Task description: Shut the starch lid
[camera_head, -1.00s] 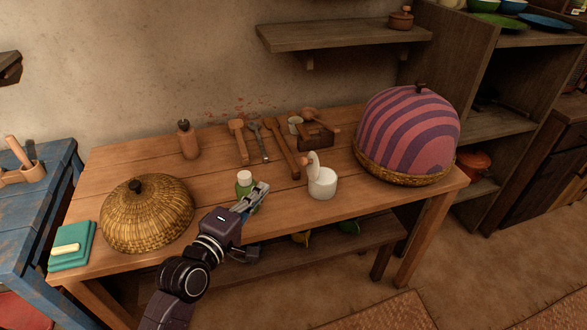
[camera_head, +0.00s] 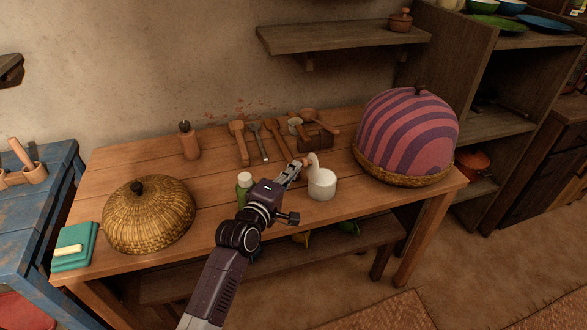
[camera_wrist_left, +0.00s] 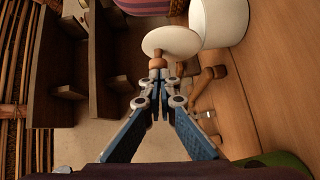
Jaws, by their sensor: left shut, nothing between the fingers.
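The starch jar is a white pot (camera_head: 322,186), and it also shows in the wrist view (camera_wrist_left: 218,22). Its round white lid (camera_head: 313,163) stands open, raised on edge at the left side of the jar's rim. In the wrist view the lid (camera_wrist_left: 172,41) has a brown wooden knob (camera_wrist_left: 157,63) on the side facing my gripper. My left gripper (camera_head: 297,167) is shut and empty. Its fingertips (camera_wrist_left: 158,76) are right at the knob on the lid's outer side; I cannot tell whether they touch it.
A green bottle with a white cap (camera_head: 244,186) stands close left of my gripper. Wooden utensils (camera_head: 240,142) lie behind. A striped dome cover (camera_head: 408,132) is at the right and a woven dome (camera_head: 148,215) at the left.

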